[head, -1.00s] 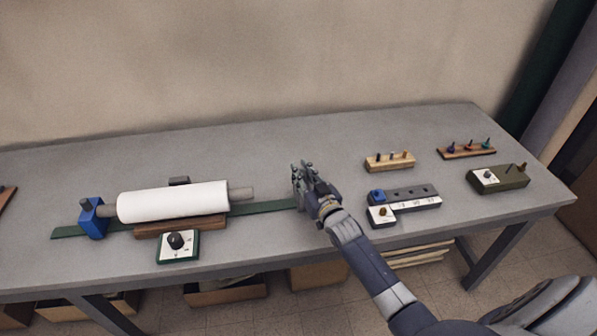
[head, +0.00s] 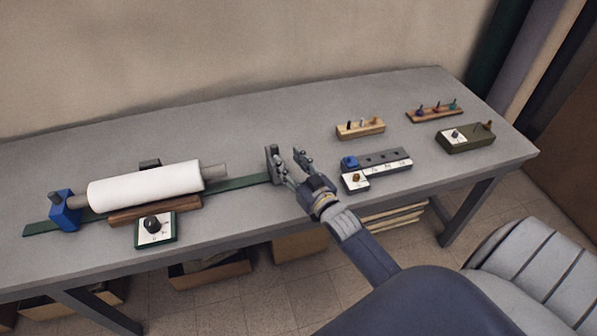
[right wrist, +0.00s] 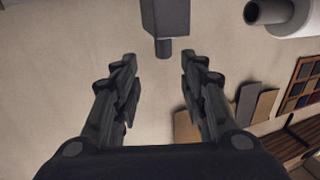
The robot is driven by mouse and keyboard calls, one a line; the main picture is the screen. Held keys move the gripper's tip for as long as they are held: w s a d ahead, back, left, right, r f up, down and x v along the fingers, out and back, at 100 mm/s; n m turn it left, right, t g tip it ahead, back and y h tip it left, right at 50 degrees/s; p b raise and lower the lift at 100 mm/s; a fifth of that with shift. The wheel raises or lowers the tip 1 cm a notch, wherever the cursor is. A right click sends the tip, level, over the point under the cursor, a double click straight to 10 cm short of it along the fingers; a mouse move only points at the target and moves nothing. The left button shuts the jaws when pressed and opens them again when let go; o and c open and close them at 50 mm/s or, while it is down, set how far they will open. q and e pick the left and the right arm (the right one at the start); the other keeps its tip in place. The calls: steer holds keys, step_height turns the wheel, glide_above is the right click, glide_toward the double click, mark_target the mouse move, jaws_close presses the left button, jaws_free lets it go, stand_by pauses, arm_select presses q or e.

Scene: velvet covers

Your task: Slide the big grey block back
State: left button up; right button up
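A big grey block (right wrist: 165,16) with a short round post shows at the top of the right wrist view, where the scene appears upside down. The post lies ahead of the gap between my right fingers, with no contact visible. My right gripper (head: 287,157) is open and empty; its spread fingers show in the right wrist view (right wrist: 158,72). In the head view it is at the right end of the green rail (head: 243,183), where block and fingers are hard to tell apart. My left gripper is out of view.
Left of the gripper are a white roll (head: 145,186) on a shaft, a blue block (head: 64,211) and a dial box (head: 156,229). To the right are a grey holed block (head: 385,166), a wooden peg block (head: 360,129) and an olive box (head: 466,138). The table's back is clear.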

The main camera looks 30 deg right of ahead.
steer(key=shift+s, duration=2.05)
steer(key=s+a+f+g, duration=0.2)
steer(key=a+f+g, duration=0.1)
steer(key=shift+s+f, duration=0.1)
steer(key=shift+s, duration=0.1)
steer(key=s+a+f+n+g, duration=0.1)
steer(key=s+a+g, duration=0.25)
steer(key=s, duration=0.45)
steer(key=s+a+f+g, duration=0.2)
steer(key=s+g, duration=0.2)
steer(key=s, duration=0.4)
steer(key=s+a+f+n+g, duration=0.1)
steer(key=s+a+g, duration=0.25)
steer(key=s, duration=0.45)
step_height(320, 180, down, 27)
steer(key=s+g, duration=0.2)
steer(key=s+d+f, duration=0.2)
steer(key=s+f, duration=0.5)
steer(key=s, duration=0.1)
steer(key=s+d+f+g, duration=0.1)
steer(key=s+f, duration=0.7)
steer(key=shift+s+d+f+n, duration=0.25)
steer(key=shift+d+n, duration=0.05)
steer(key=shift+d, duration=0.05)
